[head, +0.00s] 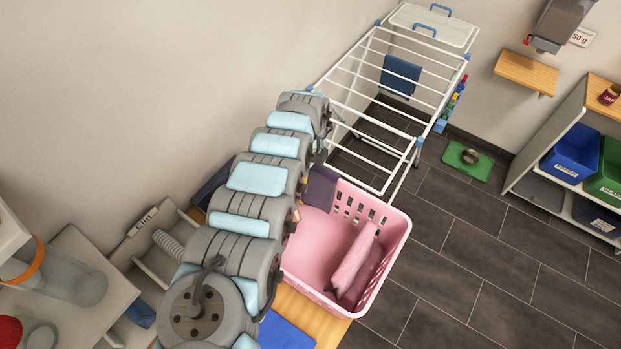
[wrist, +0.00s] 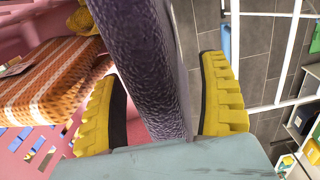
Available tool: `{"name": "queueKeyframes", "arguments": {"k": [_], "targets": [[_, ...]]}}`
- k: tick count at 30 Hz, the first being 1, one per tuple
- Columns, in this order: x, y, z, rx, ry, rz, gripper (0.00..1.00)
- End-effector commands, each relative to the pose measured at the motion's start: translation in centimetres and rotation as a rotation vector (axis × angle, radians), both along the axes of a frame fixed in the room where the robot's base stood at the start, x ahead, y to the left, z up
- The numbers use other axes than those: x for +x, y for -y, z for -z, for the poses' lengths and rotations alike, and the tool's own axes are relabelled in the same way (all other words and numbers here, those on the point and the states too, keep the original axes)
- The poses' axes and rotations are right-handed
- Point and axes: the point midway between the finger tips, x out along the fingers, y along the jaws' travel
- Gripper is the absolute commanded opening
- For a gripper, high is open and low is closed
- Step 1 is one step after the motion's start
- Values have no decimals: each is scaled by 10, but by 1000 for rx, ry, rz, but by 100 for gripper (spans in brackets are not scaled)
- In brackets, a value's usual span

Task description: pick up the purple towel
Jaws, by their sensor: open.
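The purple towel (wrist: 150,65) runs down the middle of the wrist view, between the two yellow fingers of my gripper (wrist: 158,95). The fingers are open, one on each side of it, with a gap visible at the left finger; I cannot tell whether the right pad touches. In the head view the dark purple towel (head: 319,188) shows at the back left of the pink basket (head: 392,243), partly hidden by my arm. My gripper is hidden behind the arm there.
An orange-and-white checked cloth (wrist: 45,85) lies left of the gripper by the pink basket wall. A pink towel (head: 355,260) is in the basket. A white drying rack (head: 372,108) with a blue towel (head: 401,75) stands behind.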

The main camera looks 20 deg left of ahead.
Motion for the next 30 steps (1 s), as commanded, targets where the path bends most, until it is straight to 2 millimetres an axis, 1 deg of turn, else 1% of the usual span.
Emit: {"name": "queueKeyframes", "arguments": {"k": [4,12,14,15,17,18,20,30], "targets": [[0,1,6,-1,0,0,76],[-1,0,7,0,-1,0,75],[-1,0,7,0,-1,0,58],[-1,0,7,0,-1,0,46],[-1,0,7,0,-1,0,29],[-1,0,7,0,-1,0,18],[-1,0,7,0,-1,0,1],[-1,0,8,-1,-2,-1,0]]}}
